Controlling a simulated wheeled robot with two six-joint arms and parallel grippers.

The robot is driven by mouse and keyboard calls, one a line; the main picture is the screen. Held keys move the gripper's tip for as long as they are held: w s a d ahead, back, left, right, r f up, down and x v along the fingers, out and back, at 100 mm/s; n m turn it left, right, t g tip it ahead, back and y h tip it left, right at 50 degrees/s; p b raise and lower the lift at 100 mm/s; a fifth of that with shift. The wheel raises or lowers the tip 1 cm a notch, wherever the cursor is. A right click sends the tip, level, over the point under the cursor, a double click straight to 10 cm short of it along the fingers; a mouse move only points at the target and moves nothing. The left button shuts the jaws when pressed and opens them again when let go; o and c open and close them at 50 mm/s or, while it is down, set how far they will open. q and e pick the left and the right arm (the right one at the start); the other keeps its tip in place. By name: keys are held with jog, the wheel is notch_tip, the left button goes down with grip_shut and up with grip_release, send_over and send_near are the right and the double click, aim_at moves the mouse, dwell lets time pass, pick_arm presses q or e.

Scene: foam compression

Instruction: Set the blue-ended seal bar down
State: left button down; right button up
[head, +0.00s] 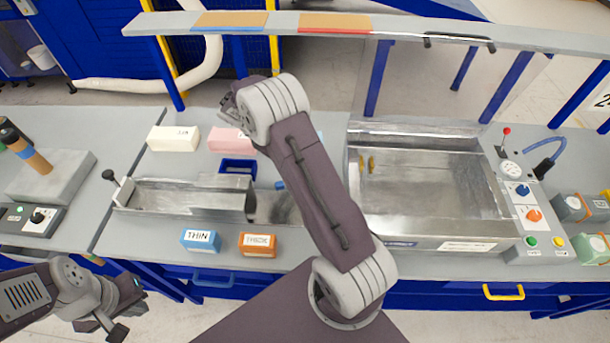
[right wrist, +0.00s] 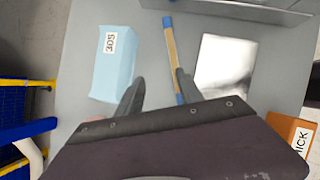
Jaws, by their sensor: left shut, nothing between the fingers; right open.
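The seal bar (right wrist: 174,60), tan with blue ends, lies on the grey bench in the right wrist view. My right gripper (right wrist: 158,88) is open, with the bar's near part between its fingers; I cannot tell whether they touch it. In the head view most of the bar is hidden behind my right arm; a small blue piece (head: 280,185) beside the arm looks like its end. My right gripper (head: 229,103) is partly hidden behind its wrist there. My left gripper (head: 122,312) is shut and empty, low at the left, off the bench's front edge.
A light blue block (right wrist: 113,62) marked 30S and a shiny plate (right wrist: 224,66) flank the bar. THIN (head: 200,239) and THICK (head: 258,244) blocks stand at the front. A metal channel (head: 190,197) lies left, a large metal tray (head: 430,232) right. A raised shelf (head: 400,28) spans the back.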

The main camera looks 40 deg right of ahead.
jog(key=shift+g, duration=0.5)
jog(key=f, duration=0.1)
jog(key=s+f, duration=0.1)
jog(key=f, duration=0.1)
jog(key=shift+s+d+f, duration=0.3)
jog(key=shift+s+d, duration=0.05)
jog(key=shift+s, duration=0.05)
jog(key=shift+s+d+f+p, duration=0.15)
jog(key=shift+s+f+p, duration=0.1)
jog(key=shift+s+p, duration=0.1)
jog(key=shift+p+x, duration=0.45)
jog(key=shift+x, duration=0.8)
jog(key=shift+w+d+f, duration=0.15)
jog(key=shift+f, duration=0.35)
jog(key=shift+d+f+p, duration=0.2)
jog(key=shift+f+p, duration=0.05)
jog(key=shift+p, duration=0.15)
jog(key=x, duration=0.1)
jog(key=p+x, duration=0.1)
jog(key=x, duration=0.2)
jog(key=shift+s+a+f, duration=0.1)
jog(key=shift+s+a, duration=0.1)
jog(key=shift+a, duration=0.05)
jog(key=shift+d+f, duration=0.15)
jog(key=shift+f, duration=0.15)
jog(key=shift+r, duration=0.1)
grip_shut()
